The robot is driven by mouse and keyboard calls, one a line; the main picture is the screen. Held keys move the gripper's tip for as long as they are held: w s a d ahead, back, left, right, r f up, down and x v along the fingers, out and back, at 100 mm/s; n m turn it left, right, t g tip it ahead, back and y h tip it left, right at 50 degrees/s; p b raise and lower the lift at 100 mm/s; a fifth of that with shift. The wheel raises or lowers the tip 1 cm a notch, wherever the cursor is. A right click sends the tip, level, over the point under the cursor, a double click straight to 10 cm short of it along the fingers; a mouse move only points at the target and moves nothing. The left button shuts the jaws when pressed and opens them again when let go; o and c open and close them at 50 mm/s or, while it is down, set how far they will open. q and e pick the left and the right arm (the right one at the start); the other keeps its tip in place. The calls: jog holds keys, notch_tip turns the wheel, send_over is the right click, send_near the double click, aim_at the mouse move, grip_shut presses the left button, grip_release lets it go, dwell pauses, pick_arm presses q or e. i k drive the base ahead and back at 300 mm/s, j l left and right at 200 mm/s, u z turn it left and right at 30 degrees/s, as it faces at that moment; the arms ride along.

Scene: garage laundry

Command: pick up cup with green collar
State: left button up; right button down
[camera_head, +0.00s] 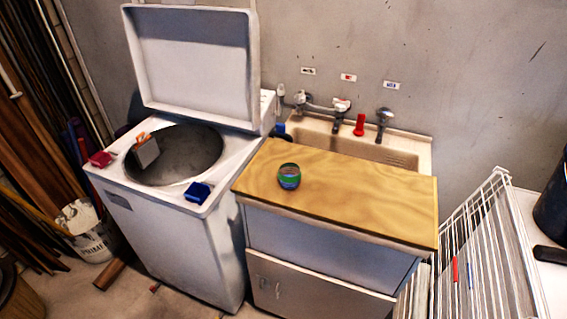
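A small round cup (289,177) with a green band around its top and a bluish, greyish body stands on the wooden board (360,205). It is on the left part of the board, with clear wood around it. Its inside looks dark. Nothing touches the cup. Neither of my grippers shows in the head view.
Behind the board are the sink (385,153), taps and a red bottle (360,125). A white wire rack (490,245) stands right.

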aim_at(290, 177)
jog(key=i+j, duration=0.1)
jog(key=j, duration=0.55)
jog(key=i+j+z, duration=0.1)
jog(key=j, duration=0.55)
jog(key=i+j, duration=0.15)
jog(key=j, duration=0.5)
jog(key=i+j, duration=0.1)
jog(key=j, duration=0.55)
jog(key=z, duration=0.05)
